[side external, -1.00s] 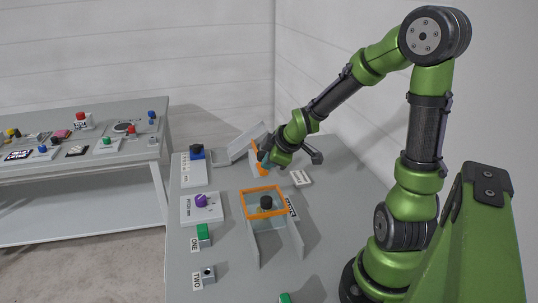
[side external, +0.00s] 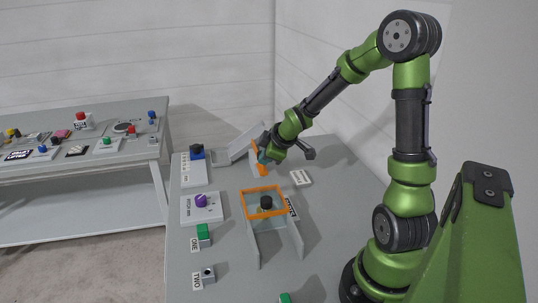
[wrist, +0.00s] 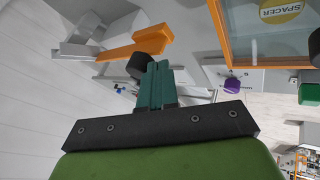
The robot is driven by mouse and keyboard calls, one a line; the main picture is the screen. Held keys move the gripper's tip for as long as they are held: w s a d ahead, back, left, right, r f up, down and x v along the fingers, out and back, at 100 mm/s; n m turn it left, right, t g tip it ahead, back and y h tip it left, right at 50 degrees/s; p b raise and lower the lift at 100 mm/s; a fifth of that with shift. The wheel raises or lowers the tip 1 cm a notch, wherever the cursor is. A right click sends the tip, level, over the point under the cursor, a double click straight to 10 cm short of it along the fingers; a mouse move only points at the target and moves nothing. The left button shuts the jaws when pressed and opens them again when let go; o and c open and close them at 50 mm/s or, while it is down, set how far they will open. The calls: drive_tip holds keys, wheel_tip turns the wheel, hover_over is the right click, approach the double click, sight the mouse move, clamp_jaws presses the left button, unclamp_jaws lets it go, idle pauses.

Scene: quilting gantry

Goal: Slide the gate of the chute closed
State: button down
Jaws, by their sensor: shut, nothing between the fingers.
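The grey sloped chute (side external: 242,146) stands at the back of the table; it also shows at the upper left of the wrist view (wrist: 82,38). An orange bar (side external: 257,160), apparently its gate, is at the chute's right end; it shows in the wrist view (wrist: 118,50) with a dark round knob (wrist: 136,68) close by. My gripper (side external: 263,153) is at the orange bar. Its teal fingers (wrist: 157,68) are shut and empty, beside the knob in the picture. I cannot tell whether they touch it. My gripper hides part of the bar in the side view.
An orange-framed clear bin (side external: 262,216) with a black knob stands in front. A pitch-knob panel (side external: 188,213) with a purple knob and a blue-topped unit (side external: 196,152) are at the left. A small label plate (side external: 300,177) lies right of my gripper.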

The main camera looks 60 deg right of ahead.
hover_over(258, 164)
drive_tip(key=w+d, duration=0.2)
drive_tip(key=d, duration=0.1)
drive_tip(key=shift+d, duration=0.2)
idle(0.3)
drive_tip(key=shift+s+a, duration=0.2)
drive_tip(key=shift+a, duration=0.2)
drive_tip(key=shift+s+a, duration=0.4)
drive_tip(key=shift+a, duration=0.25)
drive_tip(key=shift+s+a, duration=0.35)
drive_tip(key=shift+a, duration=0.25)
drive_tip(key=v, duration=1)
drive_tip(key=shift+s+a, duration=0.15)
